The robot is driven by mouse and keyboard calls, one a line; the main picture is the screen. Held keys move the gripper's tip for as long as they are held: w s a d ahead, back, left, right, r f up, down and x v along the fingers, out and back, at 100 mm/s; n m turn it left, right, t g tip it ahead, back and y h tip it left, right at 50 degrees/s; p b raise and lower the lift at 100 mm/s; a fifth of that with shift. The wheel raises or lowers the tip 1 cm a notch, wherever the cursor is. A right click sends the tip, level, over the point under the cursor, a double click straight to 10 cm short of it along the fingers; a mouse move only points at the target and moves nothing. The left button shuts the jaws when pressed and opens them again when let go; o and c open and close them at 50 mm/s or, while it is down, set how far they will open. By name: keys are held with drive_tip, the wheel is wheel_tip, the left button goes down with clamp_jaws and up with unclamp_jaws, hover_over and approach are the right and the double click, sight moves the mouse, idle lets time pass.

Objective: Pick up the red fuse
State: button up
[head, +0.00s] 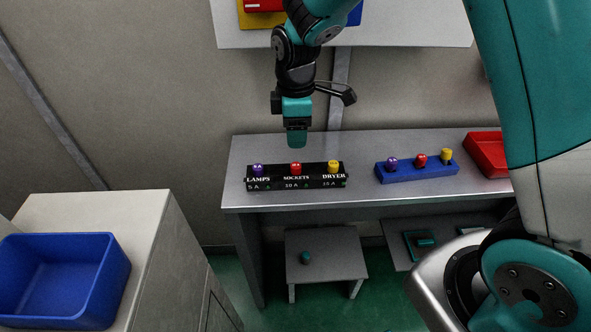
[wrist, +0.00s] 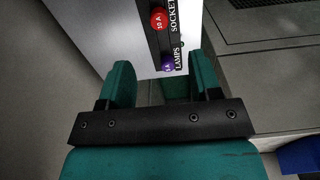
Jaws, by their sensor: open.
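A red fuse (head: 295,168) stands in the middle, SOCKETS position of a black fuse holder (head: 297,185) on the grey table. A purple fuse (head: 258,170) is to its left and a yellow fuse (head: 333,167) to its right. A second red fuse (head: 421,160) stands in a blue holder (head: 418,173) further right. My gripper (head: 297,140) is open and empty, above and behind the black holder. In the wrist view, my gripper's fingers (wrist: 162,85) are apart, with the red fuse (wrist: 158,18) ahead near the top edge and the purple fuse (wrist: 168,67) below it.
A red bin (head: 487,152) stands at the table's right end. A blue bin (head: 62,280) sits on a cabinet at the lower left. A shelf (head: 400,25) overhangs behind the arm. A small stool (head: 325,262) stands below the table.

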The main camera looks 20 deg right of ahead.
sight(296, 165)
wheel_tip(296, 165, down, 10)
drive_tip(key=shift+f+p, duration=0.1)
drive_tip(key=shift+p, duration=0.55)
drive_tip(key=c, duration=1)
